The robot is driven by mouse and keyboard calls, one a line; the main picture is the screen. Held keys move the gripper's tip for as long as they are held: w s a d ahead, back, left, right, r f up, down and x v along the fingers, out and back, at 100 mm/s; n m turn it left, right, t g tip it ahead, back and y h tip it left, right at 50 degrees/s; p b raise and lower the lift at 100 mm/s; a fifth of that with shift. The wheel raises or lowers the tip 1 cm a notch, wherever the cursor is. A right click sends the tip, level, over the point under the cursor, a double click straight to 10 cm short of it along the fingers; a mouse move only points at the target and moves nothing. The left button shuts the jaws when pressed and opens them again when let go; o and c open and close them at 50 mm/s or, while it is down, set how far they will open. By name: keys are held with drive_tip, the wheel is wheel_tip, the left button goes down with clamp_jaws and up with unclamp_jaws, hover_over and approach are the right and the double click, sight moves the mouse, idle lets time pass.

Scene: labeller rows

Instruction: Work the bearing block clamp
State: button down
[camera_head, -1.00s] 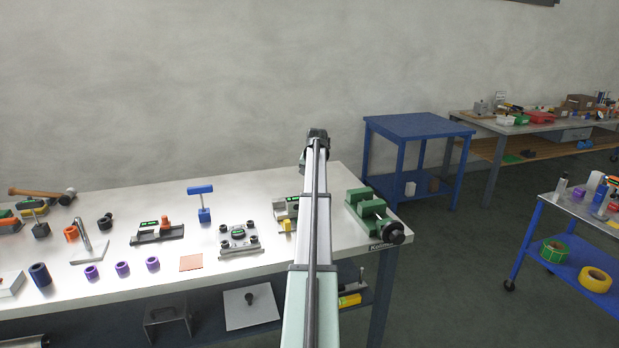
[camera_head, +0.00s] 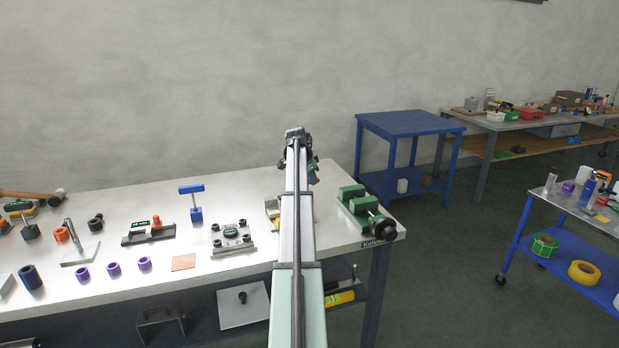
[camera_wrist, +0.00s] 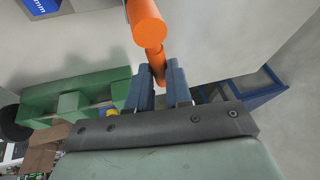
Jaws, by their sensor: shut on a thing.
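My gripper (camera_wrist: 159,82) has blue fingers shut on an orange handle (camera_wrist: 148,24) in the wrist view. The handle has a thick round part and a thinner part that runs down between the fingers. What it is fixed to is not clear there. In the head view, my gripper (camera_head: 315,178) shows small, just right of my arm and above the back of the bench. A grey fixture (camera_head: 271,209) is mostly hidden behind my arm. I cannot tell whether this is the bearing block clamp.
A green vise (camera_head: 356,199) with a black knob stands at the bench's right end; it also shows in the wrist view (camera_wrist: 95,88). A bolted block (camera_head: 231,236) and an orange-handled fixture (camera_head: 149,231) stand left of my arm. A blue table (camera_head: 411,122) is beyond.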

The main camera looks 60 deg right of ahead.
drive_tip(key=shift+s+a+m, duration=0.2)
drive_tip(key=shift+m, duration=0.5)
drive_tip(key=shift+g, duration=0.3)
drive_tip(key=c, duration=1)
unclamp_jaws()
drive_tip(key=shift+c, duration=0.2)
drive_tip(key=v, duration=1.4)
drive_tip(key=shift+d, duration=0.1)
